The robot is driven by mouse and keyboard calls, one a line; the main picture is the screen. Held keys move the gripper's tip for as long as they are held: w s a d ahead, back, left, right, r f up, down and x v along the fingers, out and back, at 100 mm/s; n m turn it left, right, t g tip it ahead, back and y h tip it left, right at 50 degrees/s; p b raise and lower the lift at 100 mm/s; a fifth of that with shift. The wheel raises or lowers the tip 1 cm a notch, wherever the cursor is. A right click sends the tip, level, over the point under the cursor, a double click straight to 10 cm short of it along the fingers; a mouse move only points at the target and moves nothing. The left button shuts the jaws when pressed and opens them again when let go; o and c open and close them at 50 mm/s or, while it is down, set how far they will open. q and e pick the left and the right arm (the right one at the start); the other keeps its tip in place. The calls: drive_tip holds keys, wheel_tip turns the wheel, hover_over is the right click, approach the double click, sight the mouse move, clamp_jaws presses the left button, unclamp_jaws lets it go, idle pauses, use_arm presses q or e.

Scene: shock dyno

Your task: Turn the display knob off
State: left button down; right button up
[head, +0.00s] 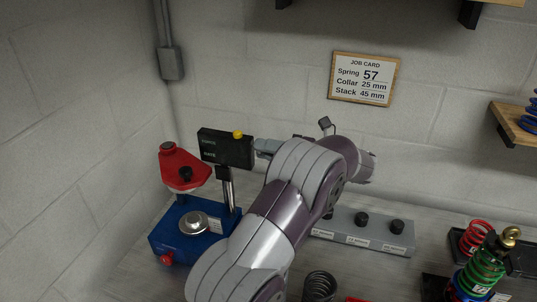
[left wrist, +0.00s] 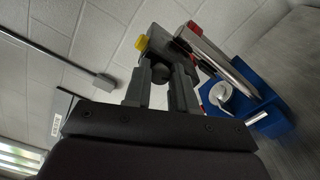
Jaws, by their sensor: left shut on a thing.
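The black display box (head: 226,149) stands on a post above the blue dyno base, with a yellow button (head: 238,134) on top and dark readouts labelled in small print. My left gripper (head: 262,148) reaches its right side, with my arm crossing the middle of the head view. In the left wrist view, the fingers of my left gripper (left wrist: 163,88) are closed on the dark display knob (left wrist: 160,75) on the side of the box. The knob is hidden in the head view, and its pointer position cannot be read. My right gripper is not in view.
The blue base (head: 175,240) carries a red clamp head (head: 184,168) and a silver disc (head: 194,222). A grey block with black knobs (head: 362,232) and shock absorbers with springs (head: 483,268) stand to the right. A job card (head: 364,79) hangs on the wall.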

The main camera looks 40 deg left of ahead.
use_arm(q)
drive_tip(key=shift+m, duration=0.6)
drive_tip(key=c, duration=1)
unclamp_jaws()
drive_tip(key=shift+c, duration=0.2)
drive_tip(key=shift+o, duration=0.5)
drive_tip(key=shift+a, duration=0.1)
